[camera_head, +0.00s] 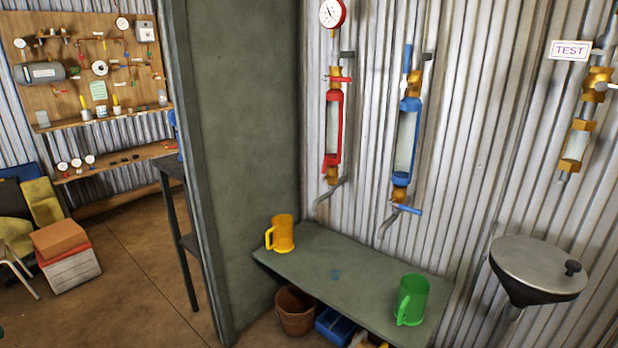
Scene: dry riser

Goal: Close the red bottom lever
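The red sight-glass assembly (333,130) hangs upright on the corrugated wall, below a round red-rimmed gauge (331,12). Its red top lever (340,79) points sideways, across the pipe. At its lower end is a brass valve (331,174). The red bottom lever there is hard to tell from the red frame; it seems to lie upright along the pipe, but I cannot tell its exact position. My gripper is not in view.
A blue sight-glass assembly (407,140) is to the right, its bottom lever (408,209) sideways. A bench (345,275) below holds a yellow mug (281,233) and a green mug (411,300). A round metal stand (540,265) is right. A green partition (240,150) stands left.

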